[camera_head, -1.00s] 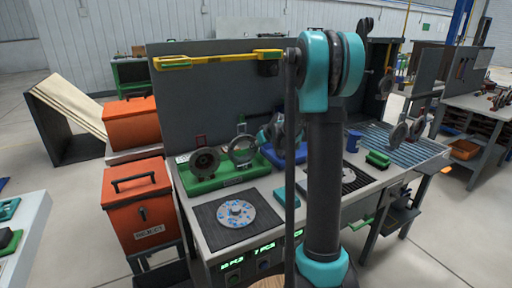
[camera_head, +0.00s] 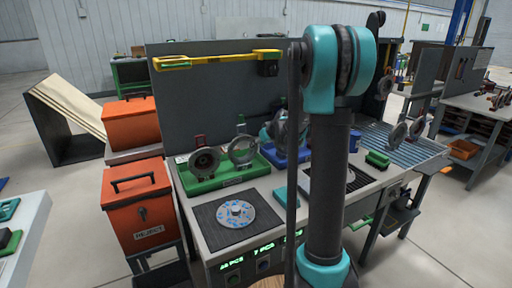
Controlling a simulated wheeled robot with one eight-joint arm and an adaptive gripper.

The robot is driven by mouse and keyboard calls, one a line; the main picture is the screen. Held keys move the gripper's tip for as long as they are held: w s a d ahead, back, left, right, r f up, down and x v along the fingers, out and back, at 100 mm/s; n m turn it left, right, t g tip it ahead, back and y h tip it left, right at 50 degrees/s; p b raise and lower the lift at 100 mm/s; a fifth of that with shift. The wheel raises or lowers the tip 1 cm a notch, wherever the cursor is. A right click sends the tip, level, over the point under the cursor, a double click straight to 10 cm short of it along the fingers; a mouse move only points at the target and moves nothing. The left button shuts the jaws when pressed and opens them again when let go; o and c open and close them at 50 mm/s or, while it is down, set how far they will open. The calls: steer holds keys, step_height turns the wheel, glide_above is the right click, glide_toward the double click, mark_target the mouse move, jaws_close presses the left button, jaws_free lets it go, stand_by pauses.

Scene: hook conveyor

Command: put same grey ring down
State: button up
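A green tray (camera_head: 217,182) on the bench holds a dark grey ring (camera_head: 191,161) at its left and a lighter grey ring (camera_head: 233,157) standing upright at its right. A blue tray (camera_head: 275,160) lies just right of it, partly behind my arm. Grey and teal parts show above the blue tray, near the arm column. My gripper seems to be among them, but the arm hides most of it. I cannot tell whether its fingers are shut on a ring.
A blue-speckled disc (camera_head: 237,214) lies on a dark mat in front of the green tray. Orange reject boxes (camera_head: 140,206) stand at the left. More grey rings (camera_head: 396,135) hang at the right, above a slatted surface (camera_head: 402,146). A small green block (camera_head: 378,159) lies nearby.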

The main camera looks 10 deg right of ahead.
steer(key=v, duration=0.9)
